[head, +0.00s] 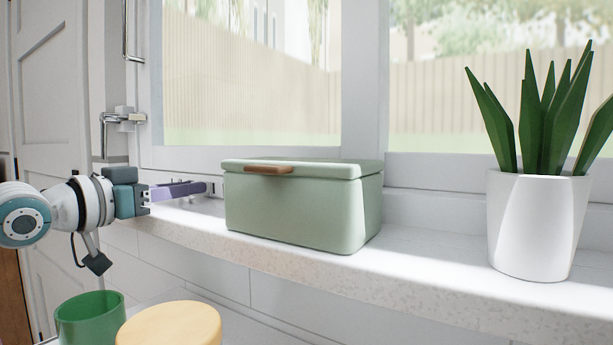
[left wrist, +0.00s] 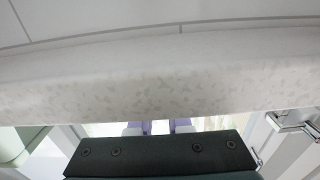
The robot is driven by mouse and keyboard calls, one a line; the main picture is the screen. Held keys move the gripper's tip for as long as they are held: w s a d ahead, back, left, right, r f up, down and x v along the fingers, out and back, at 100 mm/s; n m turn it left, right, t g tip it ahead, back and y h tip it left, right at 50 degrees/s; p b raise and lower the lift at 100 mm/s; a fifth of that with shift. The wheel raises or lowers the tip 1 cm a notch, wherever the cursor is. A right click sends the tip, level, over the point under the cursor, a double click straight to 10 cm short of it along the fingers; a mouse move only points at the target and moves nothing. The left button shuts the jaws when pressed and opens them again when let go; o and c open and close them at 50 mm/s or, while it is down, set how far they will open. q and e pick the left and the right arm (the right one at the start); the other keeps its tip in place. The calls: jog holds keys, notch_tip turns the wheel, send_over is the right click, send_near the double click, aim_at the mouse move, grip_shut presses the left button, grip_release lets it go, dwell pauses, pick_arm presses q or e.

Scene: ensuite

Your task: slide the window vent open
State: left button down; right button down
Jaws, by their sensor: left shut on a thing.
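My left gripper (head: 204,187) reaches in from the left, with its purple fingers pointing right, low in front of the window frame and just left of the green box. It is shut on a small part of the window vent (head: 214,189), which is mostly hidden by the fingers. How far the vent stands open cannot be told. In the left wrist view the purple fingertips (left wrist: 158,127) show only partly past my dark gripper body, and what they hold is hidden. My right gripper is not in view.
A green lidded box (head: 300,210) with a brown handle stands on the speckled sill (head: 420,275), close right of my left gripper. A potted plant (head: 540,225) stands farther right. A green cup (head: 88,322) and a yellow round lid (head: 170,325) are below. A metal latch (head: 124,118) is at left.

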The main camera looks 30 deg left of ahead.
pick_arm(q)
jog(key=shift+d, duration=0.25)
jog(key=c, duration=0.8)
grip_release()
jog(key=shift+a, duration=0.1)
jog(key=shift+c, duration=0.2)
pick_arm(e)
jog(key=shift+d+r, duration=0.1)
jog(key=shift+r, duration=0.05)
pick_arm(q)
jog(key=shift+s, duration=0.15)
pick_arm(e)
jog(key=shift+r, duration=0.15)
pick_arm(q)
jog(key=s+p, duration=0.6)
jog(key=s, duration=0.3)
jog(key=shift+s+a, duration=0.35)
jog(key=shift+a, duration=0.05)
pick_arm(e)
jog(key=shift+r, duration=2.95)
